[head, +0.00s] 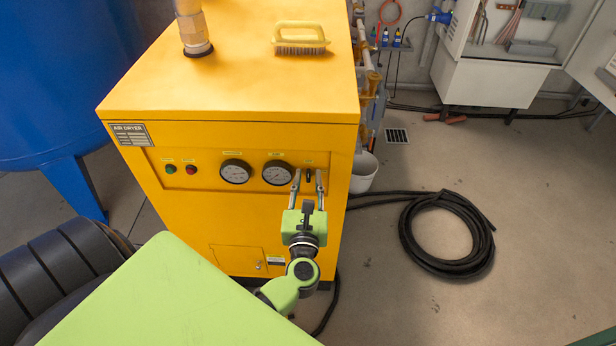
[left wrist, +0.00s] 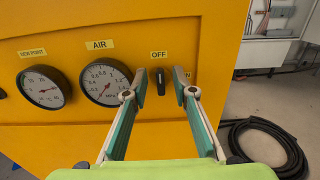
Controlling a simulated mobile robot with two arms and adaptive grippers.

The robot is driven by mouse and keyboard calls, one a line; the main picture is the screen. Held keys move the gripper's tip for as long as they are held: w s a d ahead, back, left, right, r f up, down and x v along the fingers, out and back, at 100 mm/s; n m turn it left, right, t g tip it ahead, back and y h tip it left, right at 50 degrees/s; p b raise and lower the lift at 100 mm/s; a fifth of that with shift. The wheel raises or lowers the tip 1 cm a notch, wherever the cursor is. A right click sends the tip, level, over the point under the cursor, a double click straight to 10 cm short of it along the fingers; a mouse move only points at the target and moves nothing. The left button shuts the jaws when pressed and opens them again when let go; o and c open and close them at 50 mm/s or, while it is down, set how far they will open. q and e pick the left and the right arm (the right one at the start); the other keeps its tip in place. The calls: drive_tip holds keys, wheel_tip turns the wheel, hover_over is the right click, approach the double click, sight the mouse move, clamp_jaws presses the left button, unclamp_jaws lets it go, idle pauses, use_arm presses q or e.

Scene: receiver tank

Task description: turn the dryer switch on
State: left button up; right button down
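The yellow air dryer (head: 240,75) stands in the middle of the head view. Its small black dryer switch (head: 308,175) sits at the right end of the front panel. In the left wrist view the switch (left wrist: 160,77) stands upright under the OFF label (left wrist: 159,55); an ON label to its right is partly hidden by a finger. My left gripper (head: 308,185) is open in front of the panel, its fingertips (left wrist: 161,88) on either side of the switch with visible gaps. Whether they touch the panel I cannot tell. My right gripper is not in view.
Two gauges (head: 236,171) and green and red buttons (head: 191,169) lie left of the switch. A brush (head: 300,38) and a pipe (head: 192,28) are on top. A white bucket (head: 362,172) and coiled black hose (head: 447,235) are to the right. A blue tank (head: 60,70) stands left.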

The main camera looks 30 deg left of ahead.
use_arm(q)
drive_tip(key=shift+w, duration=0.1)
clamp_jaws()
